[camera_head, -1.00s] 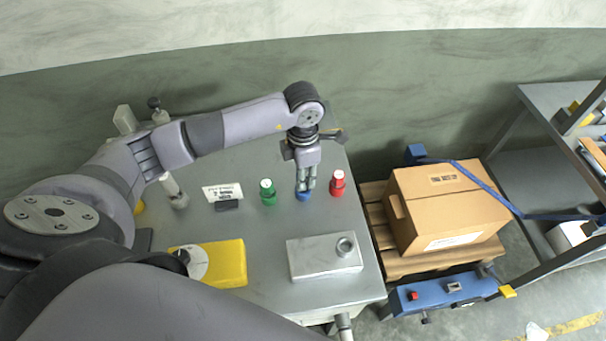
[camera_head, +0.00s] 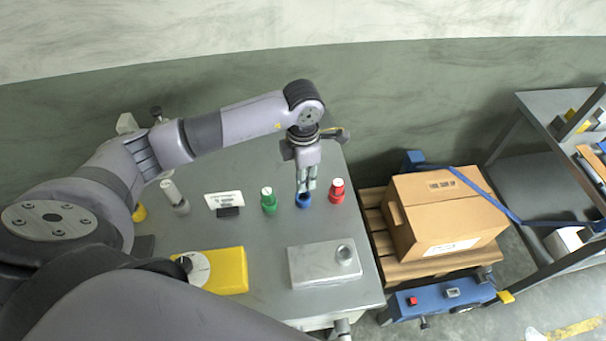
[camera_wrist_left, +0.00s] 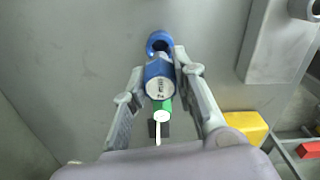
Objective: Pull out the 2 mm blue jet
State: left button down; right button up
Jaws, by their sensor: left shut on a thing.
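My left gripper (camera_head: 306,186) points down above the blue holder (camera_head: 303,201) on the grey bench. In the left wrist view the blue jet (camera_wrist_left: 158,79), with a white label that reads like 2 mm, sits between the two fingers of the gripper (camera_wrist_left: 163,85). The gripper is shut on it. The blue holder (camera_wrist_left: 159,41) shows just past the jet, with a dark opening. Whether the jet's lower end is fully clear of the holder cannot be told. My right gripper is not in view.
A green jet in its holder (camera_head: 268,201) stands left of the blue holder, a red one (camera_head: 337,191) close on its right. A white label card (camera_head: 224,199), a yellow block with a dial (camera_head: 228,270) and a grey metal block (camera_head: 323,265) are on the bench.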

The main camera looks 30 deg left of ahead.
pick_arm(q)
jog(key=shift+r, duration=0.15)
jog(key=shift+r+p, duration=0.6)
jog(key=shift+r, duration=0.8)
jog(key=shift+d+f, duration=0.1)
